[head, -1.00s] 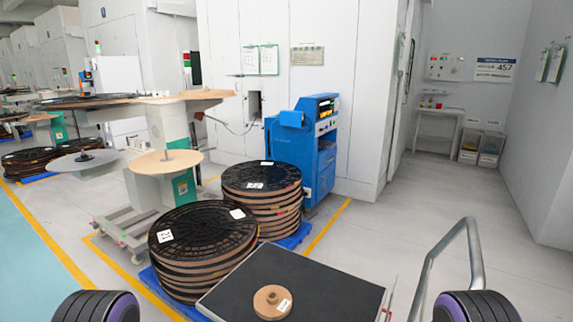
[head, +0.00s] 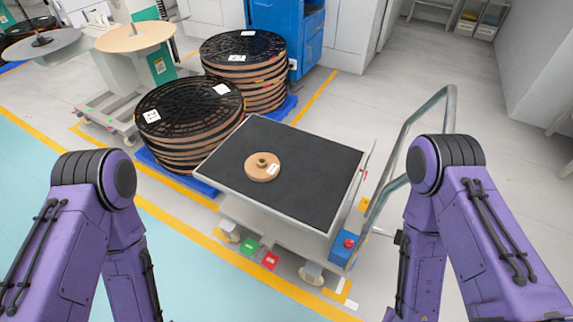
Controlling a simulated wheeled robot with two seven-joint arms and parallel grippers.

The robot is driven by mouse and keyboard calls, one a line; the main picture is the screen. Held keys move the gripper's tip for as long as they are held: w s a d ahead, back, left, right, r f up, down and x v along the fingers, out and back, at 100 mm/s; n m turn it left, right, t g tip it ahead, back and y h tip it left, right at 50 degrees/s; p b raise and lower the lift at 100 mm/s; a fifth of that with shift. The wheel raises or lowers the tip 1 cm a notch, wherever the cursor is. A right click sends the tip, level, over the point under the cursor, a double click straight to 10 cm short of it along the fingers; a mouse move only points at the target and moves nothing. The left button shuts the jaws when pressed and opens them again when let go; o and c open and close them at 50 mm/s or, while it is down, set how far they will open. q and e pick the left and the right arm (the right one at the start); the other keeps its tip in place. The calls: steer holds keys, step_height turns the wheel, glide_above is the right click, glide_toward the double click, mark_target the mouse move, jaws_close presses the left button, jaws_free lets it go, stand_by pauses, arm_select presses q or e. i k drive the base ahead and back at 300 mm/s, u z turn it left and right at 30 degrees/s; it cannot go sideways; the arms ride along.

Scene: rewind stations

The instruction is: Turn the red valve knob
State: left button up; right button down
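A small red knob (head: 349,243) sits on a blue box (head: 343,250) at the front right corner of a cart with a dark top (head: 300,190). The knob is small in the head view and its exact shape is hard to tell. My two purple arms come in from the left and right edges. Their lower ends run out of the picture at the bottom, so neither gripper shows. No gripper is seen touching the knob.
A tan spool (head: 262,167) with a white label lies on the cart top. A metal handle rail (head: 400,150) rises at the cart's right side. Stacks of black reels (head: 190,108) stand behind left. Open floor lies in front and right.

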mark_target(349, 244)
steer(key=z, duration=0.9)
steer(key=k, duration=0.5)
steer(key=z, duration=0.5)
steer(key=i, duration=0.6)
steer(key=u, duration=1.4)
steer(key=i, duration=0.5)
